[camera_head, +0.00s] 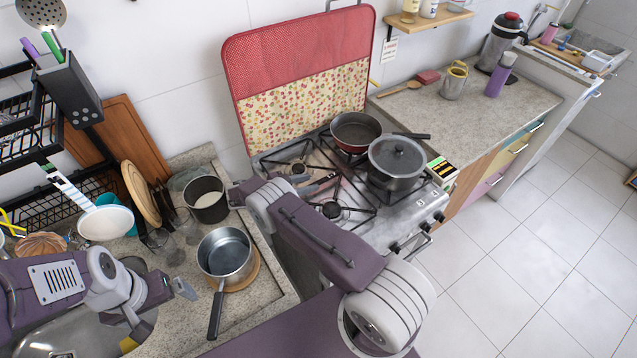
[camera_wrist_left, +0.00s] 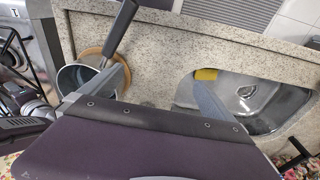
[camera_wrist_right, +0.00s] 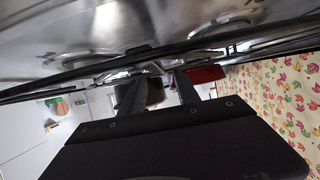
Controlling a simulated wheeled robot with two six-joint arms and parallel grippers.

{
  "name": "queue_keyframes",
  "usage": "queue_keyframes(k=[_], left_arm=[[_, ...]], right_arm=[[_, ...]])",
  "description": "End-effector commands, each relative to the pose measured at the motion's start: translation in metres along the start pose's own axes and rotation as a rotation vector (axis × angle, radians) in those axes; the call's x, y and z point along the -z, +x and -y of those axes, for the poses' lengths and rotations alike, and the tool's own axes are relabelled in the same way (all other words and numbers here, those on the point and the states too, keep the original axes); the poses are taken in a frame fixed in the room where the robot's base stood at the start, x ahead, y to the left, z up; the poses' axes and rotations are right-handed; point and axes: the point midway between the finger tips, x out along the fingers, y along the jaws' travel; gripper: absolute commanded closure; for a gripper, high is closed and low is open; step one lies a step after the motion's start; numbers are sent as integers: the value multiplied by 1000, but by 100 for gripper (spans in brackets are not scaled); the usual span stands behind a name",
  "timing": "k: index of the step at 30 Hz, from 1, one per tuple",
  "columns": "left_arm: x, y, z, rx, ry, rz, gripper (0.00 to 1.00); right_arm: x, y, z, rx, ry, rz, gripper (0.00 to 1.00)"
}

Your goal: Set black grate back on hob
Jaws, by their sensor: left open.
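The hob (camera_head: 345,232) is a steel stove top with dark wire grates. A black grate (camera_head: 350,211) is on its left part, partly hidden by my right arm; I cannot tell whether it lies flat. My right gripper (camera_head: 322,184) is low over the hob's left half, at the black grate bars. In the right wrist view its fingers (camera_wrist_right: 157,88) are apart, with a black bar (camera_wrist_right: 75,72) crossing near their tips; a firm grip cannot be made out. My left gripper (camera_head: 181,289) is open and empty over the counter; its fingers show in the left wrist view (camera_wrist_left: 160,85).
A red pan (camera_head: 354,131) and a lidded grey pot (camera_head: 397,160) stand on the hob's back and right. A steel saucepan (camera_head: 226,256) and a dark pot (camera_head: 205,198) are on the left counter. A raised red patterned cover (camera_head: 290,60) stands behind the hob.

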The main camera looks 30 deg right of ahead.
Motion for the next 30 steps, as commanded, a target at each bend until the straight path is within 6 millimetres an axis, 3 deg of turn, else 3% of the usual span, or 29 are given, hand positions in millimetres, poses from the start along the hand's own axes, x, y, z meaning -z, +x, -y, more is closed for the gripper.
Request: queue_keyframes(k=[3, 9, 16, 20, 25, 30], left_arm=[[-1, 12, 0, 0, 0, 0, 0], [-2, 20, 0, 0, 0, 0, 0], [-2, 20, 0, 0, 0, 0, 0], [-2, 19, 0, 0, 0, 0, 0], [-2, 20, 0, 0, 0, 0, 0], [-2, 20, 0, 0, 0, 0, 0]], right_arm=[[-4, -29, 1, 4, 0, 0, 62], [-2, -59, 0, 1, 0, 1, 62], [2, -64, -1, -7, -25, 16, 62], [12, -64, -13, -37, -242, 167, 62], [34, -83, -72, 55, -721, 575, 62], [56, -124, -156, 420, -1052, 897, 62]])
